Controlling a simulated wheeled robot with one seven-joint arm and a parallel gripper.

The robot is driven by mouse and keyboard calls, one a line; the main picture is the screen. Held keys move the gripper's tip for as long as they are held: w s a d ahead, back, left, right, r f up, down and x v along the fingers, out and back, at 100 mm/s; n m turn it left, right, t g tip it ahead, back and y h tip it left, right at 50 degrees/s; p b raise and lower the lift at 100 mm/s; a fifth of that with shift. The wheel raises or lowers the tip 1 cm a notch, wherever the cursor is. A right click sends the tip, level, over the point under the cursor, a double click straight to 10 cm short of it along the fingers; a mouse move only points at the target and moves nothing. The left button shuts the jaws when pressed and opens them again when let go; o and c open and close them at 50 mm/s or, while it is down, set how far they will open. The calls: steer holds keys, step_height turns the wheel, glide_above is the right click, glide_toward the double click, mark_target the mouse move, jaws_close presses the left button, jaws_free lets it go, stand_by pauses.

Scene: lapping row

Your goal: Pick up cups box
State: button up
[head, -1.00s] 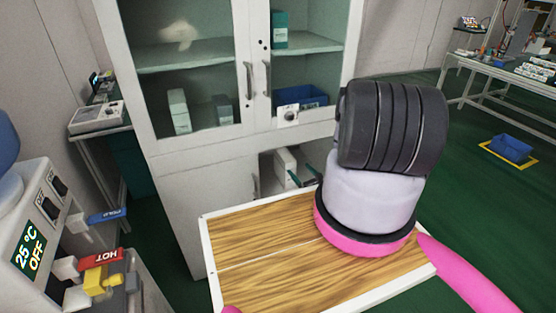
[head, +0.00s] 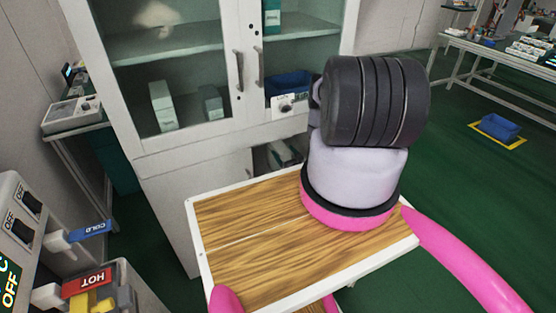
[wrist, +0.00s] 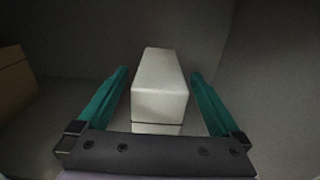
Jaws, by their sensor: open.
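A white box (wrist: 160,85), probably the cups box, sits inside a grey compartment in the wrist view. My gripper (wrist: 160,73) is open, with one teal finger on each side of the box and a visible gap to each. The box is between the fingers and is not gripped. In the head view, a pale box (head: 283,153) shows in the open lower compartment of the cabinet. There my gripper is mostly hidden behind my own arm. No label on the box can be read.
The white cabinet (head: 195,160) has glass upper doors, with boxes and a blue bin (head: 290,84) on its shelves. In the wrist view, a brown box (wrist: 14,82) stands at the left. Green floor is open at the right.

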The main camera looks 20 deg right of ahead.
mark_target(281, 147)
steer(key=shift+w+a, duration=0.1)
steer(key=shift+w, duration=1.8)
jaws_close()
steer(key=shift+r, duration=0.15)
